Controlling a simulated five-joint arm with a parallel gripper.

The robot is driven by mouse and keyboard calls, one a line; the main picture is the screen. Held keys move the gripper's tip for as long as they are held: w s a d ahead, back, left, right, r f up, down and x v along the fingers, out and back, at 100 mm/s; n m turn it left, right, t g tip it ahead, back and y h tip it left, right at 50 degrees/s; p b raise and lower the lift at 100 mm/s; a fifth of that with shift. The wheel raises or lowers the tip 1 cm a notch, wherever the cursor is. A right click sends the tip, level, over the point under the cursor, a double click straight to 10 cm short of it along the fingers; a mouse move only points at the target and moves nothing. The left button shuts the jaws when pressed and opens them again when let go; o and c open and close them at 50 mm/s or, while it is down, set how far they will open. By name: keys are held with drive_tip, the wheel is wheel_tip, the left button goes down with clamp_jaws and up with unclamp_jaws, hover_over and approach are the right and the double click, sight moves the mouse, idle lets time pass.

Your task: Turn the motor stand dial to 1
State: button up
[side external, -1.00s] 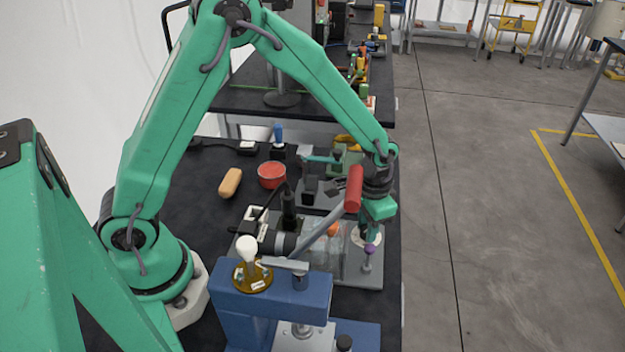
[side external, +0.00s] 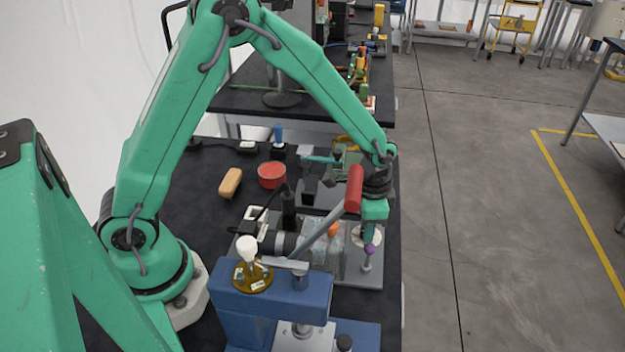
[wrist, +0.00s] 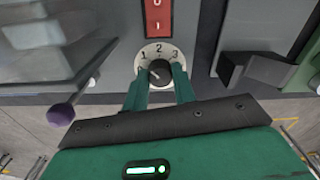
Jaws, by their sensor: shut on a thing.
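The dial (wrist: 158,54) is a white round plate marked 1, 2 and 3, with a dark knob (wrist: 160,73) at its middle. My gripper (wrist: 160,80) has its two green fingers on either side of the knob and is shut on it. The exact direction of the knob's pointer is hard to tell. In the side view my gripper (side external: 369,232) reaches down to the dial on the grey motor stand (side external: 366,276), mostly hiding the knob.
A red switch (wrist: 158,17) sits just beyond the dial. A purple-tipped lever (side external: 370,250) stands close to my gripper. The blue press (side external: 270,305) has a red-handled lever (side external: 354,188) rising near my wrist. A red bowl (side external: 272,175) lies farther back.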

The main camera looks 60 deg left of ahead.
drive_tip(key=o, duration=1)
drive_tip(key=shift+d, duration=0.1)
drive_tip(key=shift+r, duration=0.1)
drive_tip(key=shift+r, duration=3.8)
drive_tip(key=shift+r, duration=0.15)
